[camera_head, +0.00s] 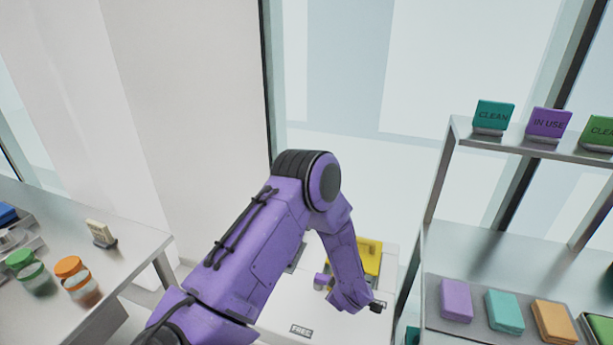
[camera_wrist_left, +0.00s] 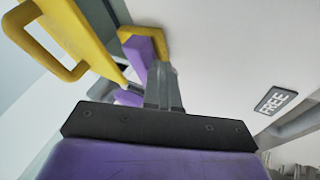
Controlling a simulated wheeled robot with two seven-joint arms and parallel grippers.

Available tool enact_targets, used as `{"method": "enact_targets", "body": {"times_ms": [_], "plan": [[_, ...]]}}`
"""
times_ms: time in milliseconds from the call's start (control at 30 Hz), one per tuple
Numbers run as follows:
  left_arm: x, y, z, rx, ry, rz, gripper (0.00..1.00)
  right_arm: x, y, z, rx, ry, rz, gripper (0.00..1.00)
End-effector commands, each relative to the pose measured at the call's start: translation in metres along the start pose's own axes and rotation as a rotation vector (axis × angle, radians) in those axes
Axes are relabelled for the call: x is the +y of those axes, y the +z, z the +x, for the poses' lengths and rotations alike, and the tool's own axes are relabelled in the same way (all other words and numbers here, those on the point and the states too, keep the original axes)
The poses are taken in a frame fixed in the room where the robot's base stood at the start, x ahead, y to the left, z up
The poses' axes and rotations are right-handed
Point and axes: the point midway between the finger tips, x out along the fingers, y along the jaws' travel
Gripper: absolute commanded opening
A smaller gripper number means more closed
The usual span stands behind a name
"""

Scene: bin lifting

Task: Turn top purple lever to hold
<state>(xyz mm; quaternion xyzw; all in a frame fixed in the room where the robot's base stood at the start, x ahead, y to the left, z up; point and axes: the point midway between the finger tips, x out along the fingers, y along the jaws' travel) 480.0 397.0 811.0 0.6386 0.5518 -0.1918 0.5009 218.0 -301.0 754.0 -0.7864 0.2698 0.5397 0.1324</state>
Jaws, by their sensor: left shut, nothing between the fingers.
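My left arm reaches down over a pale panel. My left gripper's shut grey fingers (camera_wrist_left: 162,80) are in the wrist view, with nothing between them. A purple lever piece (camera_wrist_left: 140,52) lies just beyond and left of the fingertips; I cannot tell whether they touch. A purple knob (camera_head: 320,281) shows left of my forearm in the head view. A "FREE" label (camera_head: 301,331) is on the pale surface, and it also shows in the wrist view (camera_wrist_left: 275,101). No "hold" label is visible. My right gripper is out of view.
Yellow handles (camera_wrist_left: 45,40) stand close to the left of my fingers. A shelf rack (camera_head: 440,165) with "CLEAN" and "IN USE" signs stands at the right. A side table (camera_head: 120,265) with orange- and green-lidded jars is at the left.

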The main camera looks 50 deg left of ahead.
Motion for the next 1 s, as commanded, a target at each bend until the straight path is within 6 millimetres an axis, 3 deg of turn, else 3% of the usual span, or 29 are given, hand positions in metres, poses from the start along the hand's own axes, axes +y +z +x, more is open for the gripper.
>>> {"method": "enact_targets", "body": {"times_ms": [200,400,600,733,1000], "plan": [[-0.021,0.015,-0.022,-0.007,0.003,0.01,0.0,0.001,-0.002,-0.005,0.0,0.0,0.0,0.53],[-0.015,0.019,-0.07,-0.007,0.006,0.006,0.0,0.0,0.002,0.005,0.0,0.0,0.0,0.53],[-0.011,0.023,-0.106,-0.005,0.004,0.006,0.0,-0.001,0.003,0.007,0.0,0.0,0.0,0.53],[-0.011,0.023,-0.117,-0.005,0.002,0.007,0.0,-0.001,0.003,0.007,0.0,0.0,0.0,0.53],[-0.011,0.023,-0.118,-0.004,0.0,0.008,0.0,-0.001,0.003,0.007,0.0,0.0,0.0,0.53]]}}
